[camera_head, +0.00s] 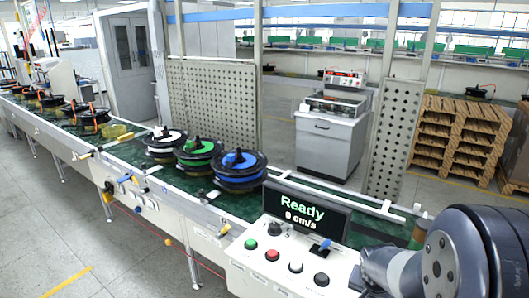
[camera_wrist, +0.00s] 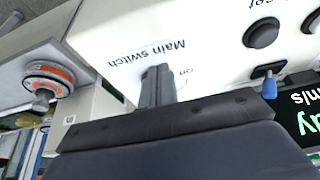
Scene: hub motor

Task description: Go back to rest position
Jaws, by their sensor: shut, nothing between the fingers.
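My gripper (camera_wrist: 157,85) shows in the wrist view with its two grey fingers together and nothing between them. It is over the white panel (camera_wrist: 120,30), beside the printed words "Main switch" and "on". The fingers cover part of that area, so I cannot tell the switch's state or whether they touch the panel. In the head view my arm (camera_head: 440,265) is at the lower right, bent beside the control panel (camera_head: 285,270); the gripper itself is hidden there.
The display (camera_head: 307,210) reads "Ready" and "0 cm/s". Several buttons and a blue-handled lever (camera_head: 321,246) sit on the panel. Behind it, the conveyor (camera_head: 130,155) carries several reels, including a blue one (camera_head: 239,170). Wooden pallets (camera_head: 460,135) stand at right. Open floor lies at lower left.

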